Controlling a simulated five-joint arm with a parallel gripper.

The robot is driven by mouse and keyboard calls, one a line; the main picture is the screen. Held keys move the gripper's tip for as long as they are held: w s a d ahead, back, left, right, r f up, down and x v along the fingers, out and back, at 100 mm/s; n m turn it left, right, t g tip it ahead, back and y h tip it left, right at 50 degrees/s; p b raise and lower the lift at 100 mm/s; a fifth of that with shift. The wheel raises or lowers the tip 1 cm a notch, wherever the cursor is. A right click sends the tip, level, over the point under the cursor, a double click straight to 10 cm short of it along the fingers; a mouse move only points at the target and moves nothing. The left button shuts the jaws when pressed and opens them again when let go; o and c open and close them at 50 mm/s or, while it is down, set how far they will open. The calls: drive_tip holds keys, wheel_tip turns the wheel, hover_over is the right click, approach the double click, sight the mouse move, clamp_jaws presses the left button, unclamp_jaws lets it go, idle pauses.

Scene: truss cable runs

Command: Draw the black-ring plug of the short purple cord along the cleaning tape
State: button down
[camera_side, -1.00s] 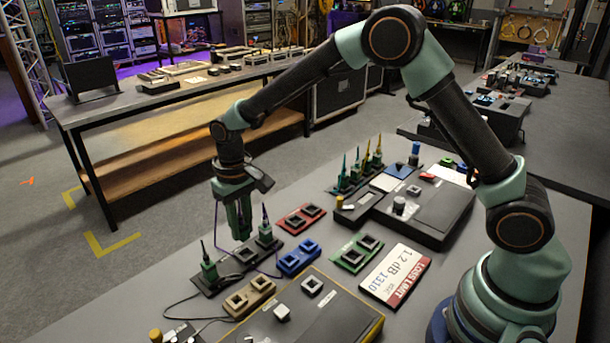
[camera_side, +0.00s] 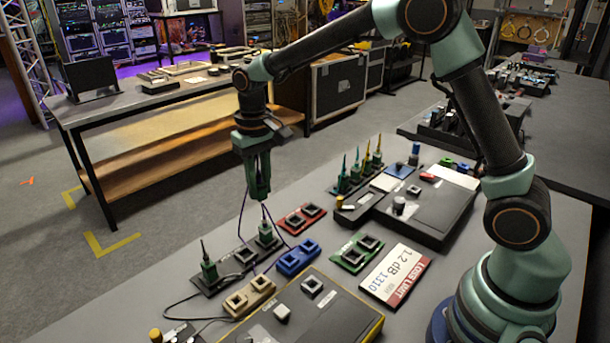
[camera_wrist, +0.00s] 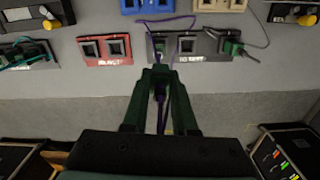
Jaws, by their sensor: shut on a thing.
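My gripper (camera_side: 260,192) is shut on a plug of the purple cord (camera_wrist: 160,90), above the dark holder (camera_side: 238,260). The plug is mostly hidden between the fingers; its black ring is too small to make out. The purple cord (camera_side: 241,215) hangs from the gripper toward the holder and table. A green plug with a purple tip (camera_side: 265,234) stands upright at the holder's far end, below my gripper. Another green plug (camera_side: 208,268) with a black cord stands at the near end. I cannot tell for certain which surface is the cleaning tape.
Red (camera_side: 300,217), blue (camera_side: 298,258), tan (camera_side: 250,298) and green (camera_side: 357,254) socket blocks lie nearby. A rack of upright plugs (camera_side: 355,180) and a black case (camera_side: 425,215) stand farther back. A loss-limit card (camera_side: 395,276) lies flat on the table.

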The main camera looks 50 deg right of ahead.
drive_tip(key=s+d+m, duration=0.4)
drive_tip(key=s+d, duration=0.1)
drive_tip(key=d, duration=0.8)
drive_tip(key=s+d+m, duration=0.4)
drive_tip(key=d, duration=0.9)
drive_tip(key=shift+f, duration=4.85)
drive_tip(key=shift+f, duration=0.3)
drive_tip(key=shift+d, duration=0.55)
drive_tip(key=shift+d, duration=1.25)
